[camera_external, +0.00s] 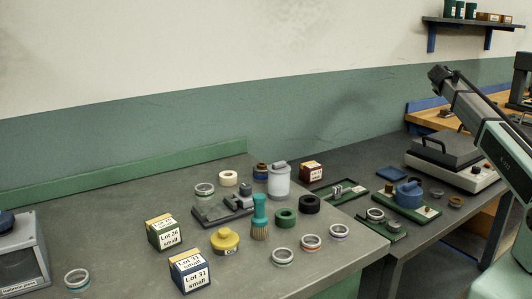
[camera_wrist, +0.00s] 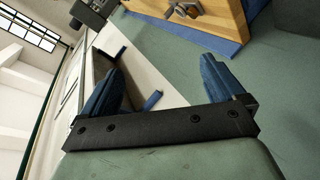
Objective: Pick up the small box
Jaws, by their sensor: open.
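Two boxes labelled "small" stand on the dark grey bench: a green "Lot 26 small" box (camera_external: 165,233) and, in front of it, a blue "Lot 31 small" box (camera_external: 191,272). A dark red box (camera_external: 311,171) stands farther back; its label is too small to read. My gripper (camera_wrist: 160,70) shows in the wrist view with two blue fingers spread apart and nothing between them. My arm reaches in from the right edge of the external view, well away from the boxes. No box shows in the wrist view.
A yellow knob-like part (camera_external: 225,241), a teal-handled brush (camera_external: 260,217) and several rings stand right of the boxes. A grey canister (camera_external: 279,181) stands behind. Trays and a grey-lidded machine (camera_external: 450,160) lie on the right. The bench left of the green box is mostly clear.

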